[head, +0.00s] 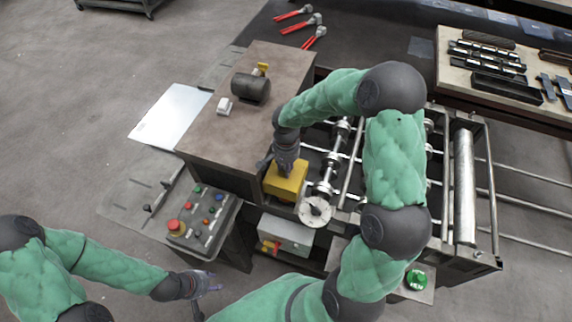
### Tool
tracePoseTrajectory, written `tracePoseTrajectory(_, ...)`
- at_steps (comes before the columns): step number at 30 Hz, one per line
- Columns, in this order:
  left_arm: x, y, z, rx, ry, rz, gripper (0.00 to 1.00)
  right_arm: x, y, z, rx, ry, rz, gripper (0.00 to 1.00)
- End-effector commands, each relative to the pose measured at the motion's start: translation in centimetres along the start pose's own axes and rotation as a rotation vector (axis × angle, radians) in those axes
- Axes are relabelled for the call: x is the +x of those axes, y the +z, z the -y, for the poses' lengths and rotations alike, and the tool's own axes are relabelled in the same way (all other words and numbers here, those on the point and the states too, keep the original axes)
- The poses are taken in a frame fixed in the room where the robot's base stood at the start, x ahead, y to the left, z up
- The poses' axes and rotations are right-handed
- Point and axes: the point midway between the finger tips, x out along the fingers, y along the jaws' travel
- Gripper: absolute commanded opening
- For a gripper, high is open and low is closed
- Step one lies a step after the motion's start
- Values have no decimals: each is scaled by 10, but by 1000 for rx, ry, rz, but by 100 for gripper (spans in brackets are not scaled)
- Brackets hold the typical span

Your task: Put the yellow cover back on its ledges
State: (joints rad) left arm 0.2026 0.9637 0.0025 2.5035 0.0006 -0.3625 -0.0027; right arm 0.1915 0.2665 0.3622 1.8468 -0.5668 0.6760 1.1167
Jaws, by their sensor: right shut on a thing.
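The yellow cover (286,183) is a box-like piece at the near left end of the roller machine, beside the brown cabinet top. My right gripper (287,162) comes down onto it from above and is shut on it; the fingertips are partly hidden. I cannot tell whether the cover touches its ledges, which are hidden beneath it. My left gripper (207,287) is low at the bottom of the view, away from the machine and holding nothing visible; its fingers appear spread.
The forming rollers (335,160) and a round white dial (314,210) lie just right of the cover. A control panel (200,215) with buttons stands at left. A dark motor (251,87) sits on the brown cabinet (215,135). Tools lie on a bench (455,80) at back right.

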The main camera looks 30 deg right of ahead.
Motion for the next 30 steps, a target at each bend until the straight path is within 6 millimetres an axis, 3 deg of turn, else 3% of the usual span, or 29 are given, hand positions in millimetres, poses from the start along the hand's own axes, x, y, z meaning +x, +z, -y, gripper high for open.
tracePoseTrajectory(18,32,-1,12,0,0,0,40,54,0,0,0,-1,-1,0)
tracePoseTrajectory(30,38,-2,14,0,0,0,40,59,0,0,1,-1,-1,0)
